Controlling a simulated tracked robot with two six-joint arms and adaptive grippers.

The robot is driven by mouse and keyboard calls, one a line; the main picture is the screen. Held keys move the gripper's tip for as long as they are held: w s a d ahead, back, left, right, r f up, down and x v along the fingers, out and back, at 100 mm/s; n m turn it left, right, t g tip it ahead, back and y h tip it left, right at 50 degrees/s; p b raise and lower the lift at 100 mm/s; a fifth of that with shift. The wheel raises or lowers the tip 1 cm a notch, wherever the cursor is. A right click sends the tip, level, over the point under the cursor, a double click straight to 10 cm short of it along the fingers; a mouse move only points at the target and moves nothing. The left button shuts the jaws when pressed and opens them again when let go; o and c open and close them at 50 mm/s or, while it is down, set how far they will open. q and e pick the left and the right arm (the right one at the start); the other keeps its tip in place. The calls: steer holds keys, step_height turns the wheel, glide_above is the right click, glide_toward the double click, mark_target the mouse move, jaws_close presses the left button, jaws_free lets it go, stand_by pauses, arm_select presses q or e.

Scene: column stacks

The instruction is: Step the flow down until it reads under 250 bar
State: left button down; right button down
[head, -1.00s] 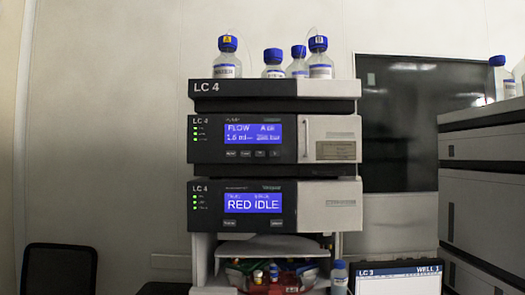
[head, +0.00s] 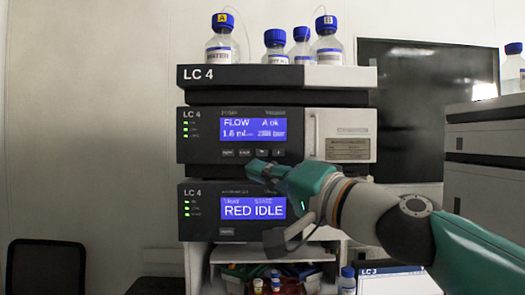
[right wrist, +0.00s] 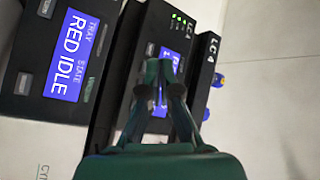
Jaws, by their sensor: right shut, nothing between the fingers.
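The LC 4 pump module (head: 330,122) has a blue display (head: 254,130) reading FLOW, 1.6 ml and A ok; its bar figure is too blurred to read surely. A row of small buttons (head: 245,153) sits under this display. My right gripper (head: 253,171) is shut and empty, its fingertips just below the button row in the head view. In the right wrist view the gripper (right wrist: 161,72) points at the pump front and covers part of its display (right wrist: 166,92). I cannot tell whether the tips touch the panel. My left gripper is not in view.
Below the pump, the tray module's display (head: 252,208) reads RED IDLE. Several blue-capped bottles (head: 218,50) stand on top of the stack.

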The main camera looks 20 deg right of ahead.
mark_target(265, 156)
steer(key=shift+s+d+r, duration=0.15)
steer(key=shift+s+r, duration=0.2)
steer(key=shift+r, duration=0.15)
steer(key=shift+s+d+r, duration=0.1)
steer(key=shift+s+r, duration=0.2)
steer(key=shift+r, duration=0.2)
steer(key=shift+w+d, duration=0.1)
steer(key=w, duration=0.2)
steer(key=w+d, duration=0.1)
steer(key=w, duration=0.2)
steer(key=w+d, duration=0.1)
steer(key=w, duration=0.1)
steer(key=shift+w, duration=0.35)
steer(key=shift+w+d+p, duration=0.1)
steer(key=shift+w+p, duration=0.2)
steer(key=shift+w, duration=0.15)
stand_by(0.4)
